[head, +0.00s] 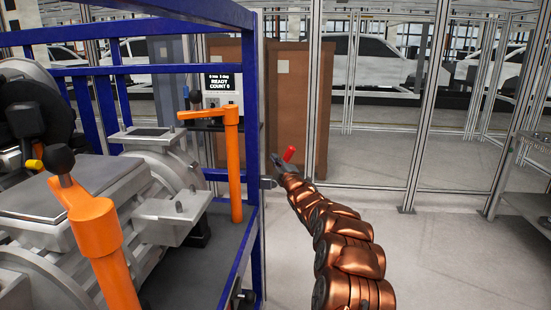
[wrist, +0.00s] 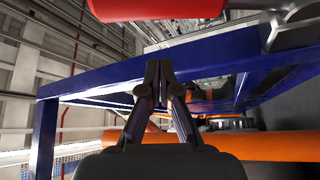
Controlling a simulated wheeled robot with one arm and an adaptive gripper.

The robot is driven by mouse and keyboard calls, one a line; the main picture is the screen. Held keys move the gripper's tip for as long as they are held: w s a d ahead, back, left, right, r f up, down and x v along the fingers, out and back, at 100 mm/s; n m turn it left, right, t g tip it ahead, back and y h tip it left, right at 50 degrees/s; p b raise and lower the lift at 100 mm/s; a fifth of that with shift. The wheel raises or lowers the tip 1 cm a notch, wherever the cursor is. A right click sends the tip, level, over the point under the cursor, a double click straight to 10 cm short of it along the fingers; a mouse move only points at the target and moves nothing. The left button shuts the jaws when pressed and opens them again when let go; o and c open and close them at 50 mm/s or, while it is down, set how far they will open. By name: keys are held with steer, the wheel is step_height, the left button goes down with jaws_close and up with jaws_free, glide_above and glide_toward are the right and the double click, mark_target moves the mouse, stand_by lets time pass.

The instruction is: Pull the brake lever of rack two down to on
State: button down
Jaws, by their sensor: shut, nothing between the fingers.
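A red cylindrical grip (head: 289,154), likely the brake lever's handle, shows beside my gripper (head: 274,160) in the head view, just past the blue rack frame (head: 257,110). In the wrist view a large red grip (wrist: 160,8) crosses the top edge, close to the camera, with a grey metal piece (wrist: 292,28) at its right. My gripper (wrist: 158,68) is shut and empty, its fingertips together in front of a blue beam (wrist: 90,82). The red grip is not between the fingers. Whether they touch it, and any rack number, I cannot tell.
Orange posts (head: 233,150) and grey machine housings (head: 160,175) stand inside the blue frame at left. A small sign (head: 221,84) reads "READY COUNT 0". The floor (head: 440,245) right of my arm is clear.

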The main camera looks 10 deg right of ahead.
steer(key=shift+w+d+f+p, duration=0.2)
steer(key=shift+w+d+p, duration=0.35)
steer(key=shift+w+d, duration=0.15)
steer(key=shift+w+d+f+p, duration=0.2)
steer(key=shift+w+d+p, duration=0.35)
steer(key=shift+w+d, duration=0.15)
